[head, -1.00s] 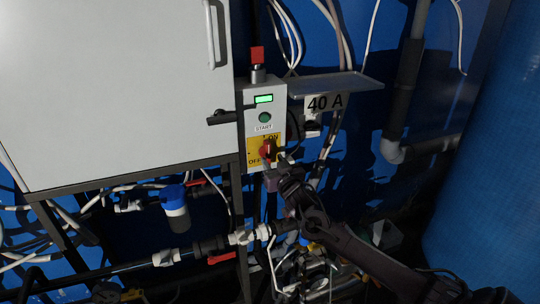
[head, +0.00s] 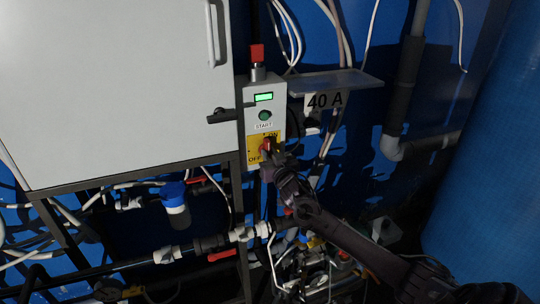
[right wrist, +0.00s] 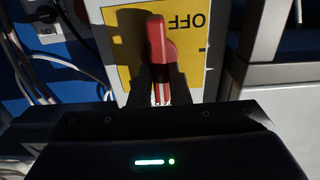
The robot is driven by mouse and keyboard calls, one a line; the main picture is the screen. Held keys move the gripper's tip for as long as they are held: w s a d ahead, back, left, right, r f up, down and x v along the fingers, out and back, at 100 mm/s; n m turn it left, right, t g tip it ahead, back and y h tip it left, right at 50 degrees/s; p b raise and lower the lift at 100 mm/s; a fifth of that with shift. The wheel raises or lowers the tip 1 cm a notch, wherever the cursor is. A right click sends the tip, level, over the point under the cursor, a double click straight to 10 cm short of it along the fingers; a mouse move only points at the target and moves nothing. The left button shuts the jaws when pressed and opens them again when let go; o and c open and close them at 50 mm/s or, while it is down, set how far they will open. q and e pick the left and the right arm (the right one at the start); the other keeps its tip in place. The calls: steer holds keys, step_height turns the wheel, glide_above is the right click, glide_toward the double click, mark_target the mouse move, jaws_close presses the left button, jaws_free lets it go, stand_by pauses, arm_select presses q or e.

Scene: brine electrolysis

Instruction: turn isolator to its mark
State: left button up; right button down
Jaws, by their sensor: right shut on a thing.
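The isolator is a red handle (right wrist: 157,42) on a yellow plate (head: 253,153) with ON and OFF lettering, low on a grey control box (head: 250,97). My right gripper (head: 268,146) reaches it from below right. In the right wrist view the dark fingers (right wrist: 160,88) are shut on the red handle, which stands upright in that picture beside the upside-down word OFF. The ON lettering is partly covered by the gripper in the head view. My left gripper is not in view.
A red-topped lamp (head: 257,53) stands on the box. A shelf (head: 335,82) with a 40 A sign (head: 325,100) is to the right. A grey cabinet (head: 110,90) stands left; pipes (head: 130,262) run below.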

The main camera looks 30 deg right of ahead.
steer(key=shift+n, duration=0.4)
steer(key=n+b, duration=0.2)
steer(key=n, duration=0.3)
steer(key=n+b, duration=0.1)
steer(key=n, duration=0.5)
steer(key=a+f+n+b, duration=0.1)
steer(key=n+b, duration=0.1)
steer(key=n, duration=0.4)
steer(key=shift+w+b, duration=0.1)
steer(key=shift+b, duration=0.25)
steer(key=shift+n, duration=0.3)
steer(key=c, duration=1.4)
jaws_free()
steer(key=shift+o, duration=0.2)
